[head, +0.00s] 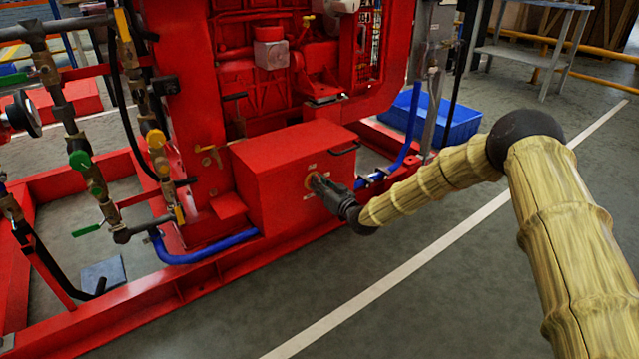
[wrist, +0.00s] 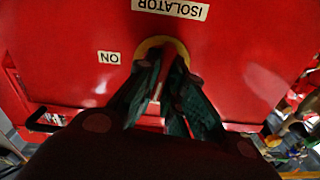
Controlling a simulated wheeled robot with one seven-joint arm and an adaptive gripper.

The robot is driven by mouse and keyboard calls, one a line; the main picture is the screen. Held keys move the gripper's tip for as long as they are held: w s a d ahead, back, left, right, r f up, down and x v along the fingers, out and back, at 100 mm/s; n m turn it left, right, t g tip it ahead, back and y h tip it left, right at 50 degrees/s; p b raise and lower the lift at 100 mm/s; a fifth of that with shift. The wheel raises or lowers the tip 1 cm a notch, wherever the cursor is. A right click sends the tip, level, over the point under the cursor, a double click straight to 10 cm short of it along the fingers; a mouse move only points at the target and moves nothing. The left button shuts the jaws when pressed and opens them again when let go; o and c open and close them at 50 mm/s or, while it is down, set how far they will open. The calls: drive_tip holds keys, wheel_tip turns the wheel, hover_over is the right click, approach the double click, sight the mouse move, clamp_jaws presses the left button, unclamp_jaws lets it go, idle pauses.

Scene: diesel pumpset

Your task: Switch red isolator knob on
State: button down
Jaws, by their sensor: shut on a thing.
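The red isolator knob (wrist: 163,68) sits on a yellow ring (wrist: 161,44) on the front of a red box (head: 279,185). My gripper (head: 314,181) reaches the box face from the right. In the wrist view, its two dark green fingers (wrist: 163,76) are on either side of the knob, shut on it. An "ISOLATOR" label (wrist: 171,8) and an "ON" label (wrist: 109,57) appear upside down around the ring. The fingers hide much of the knob, so I cannot tell its exact turn angle.
A black handle (head: 344,149) is on the box near its top edge. Blue hoses (head: 205,252) run along the red frame (head: 150,310). Pipes and valves (head: 85,160) stand at the left. A blue crate (head: 445,122) is behind. The floor at the front right is clear.

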drive_tip(key=shift+w+d+f+m+p, duration=0.15)
drive_tip(key=shift+m+p, duration=0.35)
drive_tip(key=shift+m, duration=2.2)
drive_tip(key=shift+d+f+m+p, duration=0.15)
drive_tip(key=shift+m+p, duration=0.4)
drive_tip(key=shift+m, duration=2.15)
drive_tip(key=shift+w+d+f+m+p, duration=0.15)
drive_tip(key=shift+m+p, duration=0.35)
drive_tip(key=shift+m, duration=2.2)
drive_tip(key=shift+r, duration=0.1)
drive_tip(key=c, duration=1.6)
unclamp_jaws()
drive_tip(key=shift+d, duration=0.15)
drive_tip(key=shift+o, duration=0.4)
drive_tip(key=shift+s+a, duration=0.1)
drive_tip(key=shift+a, duration=0.2)
drive_tip(key=v, duration=1.2)
